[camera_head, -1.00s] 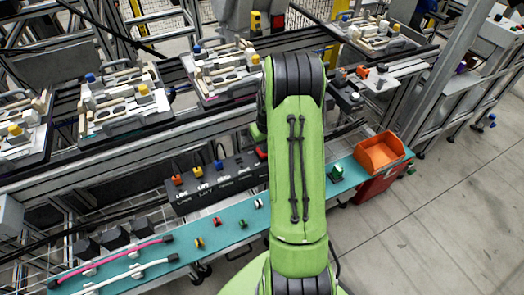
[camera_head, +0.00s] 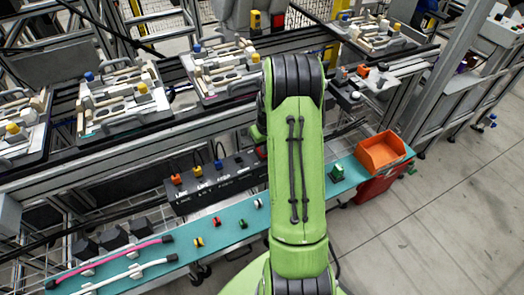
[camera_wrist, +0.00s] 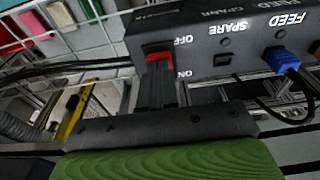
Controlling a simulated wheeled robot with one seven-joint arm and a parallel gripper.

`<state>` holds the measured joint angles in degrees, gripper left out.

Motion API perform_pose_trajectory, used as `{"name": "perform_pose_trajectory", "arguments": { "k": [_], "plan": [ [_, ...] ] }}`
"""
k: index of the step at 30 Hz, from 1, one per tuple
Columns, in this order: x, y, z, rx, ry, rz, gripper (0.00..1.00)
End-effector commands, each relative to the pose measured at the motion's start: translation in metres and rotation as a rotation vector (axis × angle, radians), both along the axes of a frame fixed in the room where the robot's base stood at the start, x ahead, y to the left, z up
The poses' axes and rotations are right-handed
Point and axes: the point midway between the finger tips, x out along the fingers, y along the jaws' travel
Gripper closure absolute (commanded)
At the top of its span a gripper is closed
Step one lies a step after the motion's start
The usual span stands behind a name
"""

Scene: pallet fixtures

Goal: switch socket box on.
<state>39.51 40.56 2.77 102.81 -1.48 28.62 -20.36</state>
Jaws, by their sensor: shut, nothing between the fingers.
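The socket box (camera_head: 215,182) is a long dark box behind the teal shelf in the head view, with coloured plugs along its top. In the wrist view the socket box (camera_wrist: 205,50) shows upside-down labels, among them FEED, SPARE, OFF and ON. Its red switch (camera_wrist: 158,55) sits beside the OFF and ON marks. My gripper (camera_wrist: 156,82) is shut and empty, with its fingertips at the switch, covering part of it. Contact and the switch's position are unclear. My green arm hides the gripper in the head view.
A blue plug (camera_wrist: 283,60) with a cable sits in the box's FEED socket. The teal shelf (camera_head: 228,222) holds small coloured parts and cables. An orange bin (camera_head: 383,152) stands at its right end. Fixture pallets (camera_head: 122,105) stand on the conveyor behind.

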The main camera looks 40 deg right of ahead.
Motion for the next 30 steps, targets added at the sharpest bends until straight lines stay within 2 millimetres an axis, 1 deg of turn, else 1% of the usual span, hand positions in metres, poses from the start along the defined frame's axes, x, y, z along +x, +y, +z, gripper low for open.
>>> {"name": "perform_pose_trajectory", "arguments": {
  "k": [20, 23, 30],
  "plan": [
    [0.0, 0.0, -0.01, 0.0, 0.0, 0.0, 1.0],
    [0.0, 0.0, -0.005, 0.0, -0.001, 0.0, 1.0],
    [0.0, 0.0, 0.018, 0.0, 0.0, 0.0, 1.0]
  ]
}}
